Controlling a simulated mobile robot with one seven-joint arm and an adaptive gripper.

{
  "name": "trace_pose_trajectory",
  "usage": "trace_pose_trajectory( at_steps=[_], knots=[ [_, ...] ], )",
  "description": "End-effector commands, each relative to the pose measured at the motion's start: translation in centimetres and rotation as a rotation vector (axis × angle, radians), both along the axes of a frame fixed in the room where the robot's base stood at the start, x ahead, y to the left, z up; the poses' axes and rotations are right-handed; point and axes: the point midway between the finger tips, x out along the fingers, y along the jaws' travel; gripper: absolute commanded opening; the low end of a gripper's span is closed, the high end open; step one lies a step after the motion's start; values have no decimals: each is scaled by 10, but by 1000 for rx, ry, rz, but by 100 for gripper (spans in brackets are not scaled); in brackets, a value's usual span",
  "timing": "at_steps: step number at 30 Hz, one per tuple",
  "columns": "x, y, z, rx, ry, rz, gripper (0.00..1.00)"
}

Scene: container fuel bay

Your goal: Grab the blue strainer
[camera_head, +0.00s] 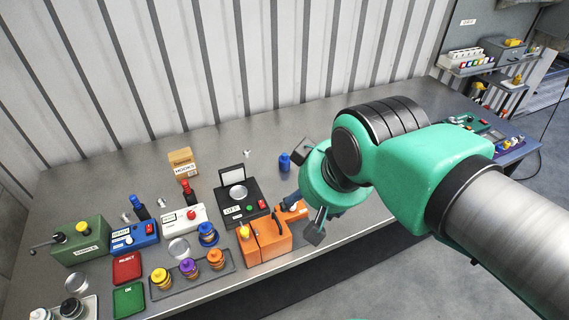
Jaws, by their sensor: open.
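A blue-topped round piece (208,236) stands on the workbench left of the middle, just right of a white box with a red button. It resembles the yellow, purple and orange pieces in the tray in front of it. A small blue cylinder (284,163) stands upright farther back, left of my gripper. I cannot tell for sure which blue item is the strainer. My gripper (306,191) is open and appears empty, over the right part of the bench, to the right of both blue items. My wrist hides part of the bench there.
A grey tray (222,266) holds several coloured pieces. A corrugated wall (210,65) closes the back. The back of the bench is mostly clear.

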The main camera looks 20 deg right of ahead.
Motion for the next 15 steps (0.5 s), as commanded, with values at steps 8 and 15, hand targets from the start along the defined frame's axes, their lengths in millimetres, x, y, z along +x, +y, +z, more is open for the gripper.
trace_pose_trajectory(
  at_steps=[8,15],
  knots=[
    [39,-5,20,7,40,-28,59],
    [94,-15,36,17,91,-70,59]
  ],
)
